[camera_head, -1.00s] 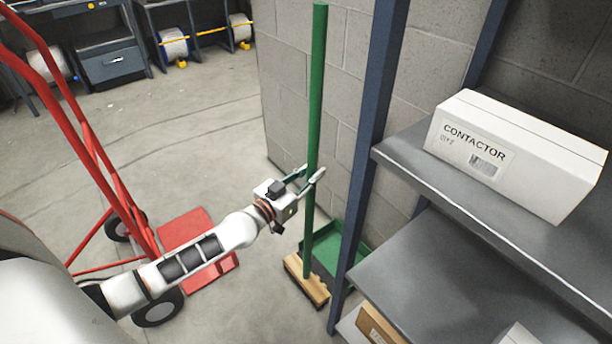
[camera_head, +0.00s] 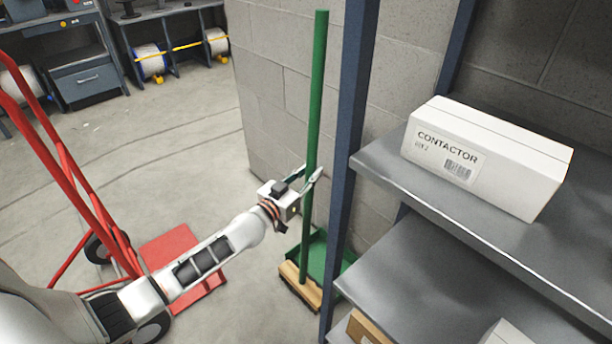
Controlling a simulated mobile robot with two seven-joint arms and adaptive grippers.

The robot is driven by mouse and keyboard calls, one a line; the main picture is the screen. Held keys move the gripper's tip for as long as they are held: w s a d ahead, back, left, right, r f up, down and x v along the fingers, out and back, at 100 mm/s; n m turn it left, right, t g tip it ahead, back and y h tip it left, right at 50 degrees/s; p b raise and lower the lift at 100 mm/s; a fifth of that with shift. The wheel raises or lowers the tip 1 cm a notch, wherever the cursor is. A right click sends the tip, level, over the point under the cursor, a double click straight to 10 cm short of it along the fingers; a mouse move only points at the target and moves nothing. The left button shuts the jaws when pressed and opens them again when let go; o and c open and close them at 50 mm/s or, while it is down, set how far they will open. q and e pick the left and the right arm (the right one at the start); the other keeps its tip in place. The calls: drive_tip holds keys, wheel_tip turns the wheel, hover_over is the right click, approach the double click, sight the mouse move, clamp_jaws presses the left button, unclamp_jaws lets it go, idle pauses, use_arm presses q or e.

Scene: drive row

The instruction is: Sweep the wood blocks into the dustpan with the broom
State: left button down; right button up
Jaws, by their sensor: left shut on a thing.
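The broom has a long green handle (camera_head: 317,90) and a wooden head (camera_head: 300,287) low near the floor. My left gripper (camera_head: 312,181) is shut on the handle around its middle, and the broom stands nearly upright. The green dustpan (camera_head: 318,256) is on the floor behind the broom head, beside the shelf post, which hides part of it. I see no wood blocks in this view. My right gripper is out of view.
A blue shelf post (camera_head: 350,150) stands close to the right of the broom. Grey shelves (camera_head: 430,275) hold a white CONTACTOR box (camera_head: 500,160). A red hand truck (camera_head: 75,165) stands at left. A block wall (camera_head: 270,110) is behind. Open floor (camera_head: 130,150) lies between.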

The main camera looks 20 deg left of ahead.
use_arm(q)
drive_tip(key=w+d+b, duration=0.1)
drive_tip(key=w+d, duration=0.1)
drive_tip(key=w, duration=0.4)
drive_tip(key=shift+w+d+r, duration=0.3)
drive_tip(key=shift+w+d, duration=0.05)
drive_tip(key=shift+d, duration=0.05)
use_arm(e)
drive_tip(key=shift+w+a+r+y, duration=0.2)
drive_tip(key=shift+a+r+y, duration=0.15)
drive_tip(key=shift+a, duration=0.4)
